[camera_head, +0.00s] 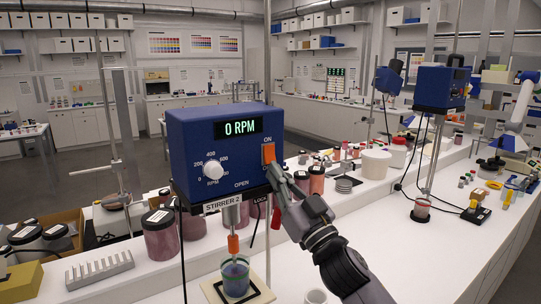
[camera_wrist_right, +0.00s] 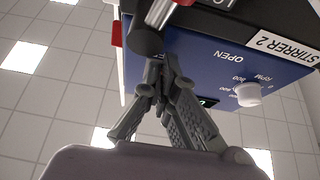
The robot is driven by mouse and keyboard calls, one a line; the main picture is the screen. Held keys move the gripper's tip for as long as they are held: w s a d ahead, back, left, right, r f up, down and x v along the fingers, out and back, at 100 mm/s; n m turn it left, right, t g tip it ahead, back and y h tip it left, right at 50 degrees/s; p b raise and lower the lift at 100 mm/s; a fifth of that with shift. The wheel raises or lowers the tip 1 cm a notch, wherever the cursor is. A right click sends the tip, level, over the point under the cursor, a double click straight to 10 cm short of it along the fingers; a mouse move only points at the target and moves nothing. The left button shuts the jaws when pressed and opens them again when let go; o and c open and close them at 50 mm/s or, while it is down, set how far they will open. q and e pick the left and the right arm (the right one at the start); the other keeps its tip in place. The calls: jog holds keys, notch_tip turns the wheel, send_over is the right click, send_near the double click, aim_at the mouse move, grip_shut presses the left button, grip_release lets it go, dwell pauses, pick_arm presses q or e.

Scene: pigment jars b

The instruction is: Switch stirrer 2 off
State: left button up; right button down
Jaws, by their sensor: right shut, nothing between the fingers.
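Stirrer 2 is a blue box (camera_head: 225,150) with its name label (camera_head: 223,203) under the front. Its green display (camera_head: 238,128) reads 0 RPM. An orange switch (camera_head: 268,153) sits at the right of the front face, with ON printed above it; I cannot tell which way it is tipped. My right gripper (camera_head: 273,176) is shut and empty, its tips just below the switch; contact is unclear. In the wrist view the shut fingers (camera_wrist_right: 158,65) are in front of the blue housing (camera_wrist_right: 215,60), and the switch is hidden. My left gripper is out of view.
A white RPM knob (camera_head: 212,169) is left of the switch. A red part (camera_head: 276,218) shows beside my right fingers. Below, an orange-tipped shaft enters a beaker (camera_head: 235,277). Pigment jars (camera_head: 160,232) and a grey rack (camera_head: 99,269) stand left. Another blue stirrer (camera_head: 441,88) stands right.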

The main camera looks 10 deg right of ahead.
jog(key=shift+w+a, duration=0.1)
jog(key=shift+w, duration=0.2)
jog(key=shift+s+r, duration=0.1)
jog(key=shift+s, duration=0.05)
jog(key=r+v, duration=0.1)
jog(key=v, duration=1.4)
jog(key=shift+s+d+r+p, duration=0.2)
jog(key=shift+s+p, duration=0.1)
jog(key=shift+s, duration=0.2)
